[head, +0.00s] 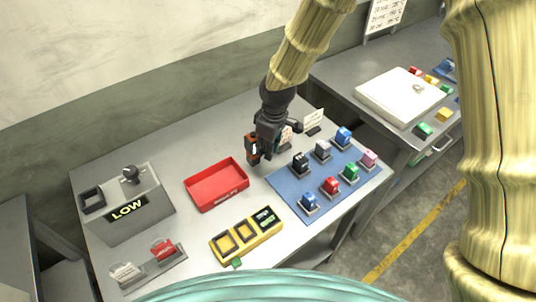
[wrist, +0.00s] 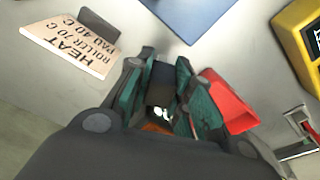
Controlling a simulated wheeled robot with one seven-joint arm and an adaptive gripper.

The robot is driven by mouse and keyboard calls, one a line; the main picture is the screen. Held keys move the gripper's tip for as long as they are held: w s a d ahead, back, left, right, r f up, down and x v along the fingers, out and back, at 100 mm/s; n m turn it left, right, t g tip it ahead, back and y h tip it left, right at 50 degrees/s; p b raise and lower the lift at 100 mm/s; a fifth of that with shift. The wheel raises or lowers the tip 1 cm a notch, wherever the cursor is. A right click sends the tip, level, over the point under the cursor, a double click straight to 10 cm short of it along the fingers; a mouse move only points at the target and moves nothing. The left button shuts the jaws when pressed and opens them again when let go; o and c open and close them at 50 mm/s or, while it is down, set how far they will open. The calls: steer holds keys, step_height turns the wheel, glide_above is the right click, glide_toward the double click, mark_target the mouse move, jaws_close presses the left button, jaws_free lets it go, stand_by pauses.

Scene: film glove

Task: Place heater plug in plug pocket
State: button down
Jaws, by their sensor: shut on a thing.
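My gripper (head: 252,150) is over the table, between the red tray and the blue mat, in the head view. In the wrist view its two green-padded fingers (wrist: 162,105) are shut on a small dark piece with a white mark and some orange, seemingly the heater plug (wrist: 160,97). The piece is partly hidden by the fingers. No pocket is clearly marked as the plug pocket. A black square frame (head: 91,199) sits on the grey box marked LOW, and a yellow block (head: 246,235) has two square openings and a dark display.
The red tray (head: 216,184) looks empty. The blue mat (head: 285,184) holds several coloured blocks on stands. A heat card (wrist: 72,40) stands near my gripper. The grey LOW box (head: 127,212) has a black knob. A stand with red and white pieces (head: 153,265) is at the front left.

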steer(key=shift+w+f, duration=0.2)
steer(key=shift+f, duration=0.55)
steer(key=shift+s+f+p, duration=0.2)
steer(key=shift+f+p, duration=0.3)
steer(key=shift+f, duration=0.7)
steer(key=shift+w+f, duration=0.15)
steer(key=shift+f, duration=0.3)
steer(key=shift+f, duration=0.15)
steer(key=c, duration=1.3)
jaws_free()
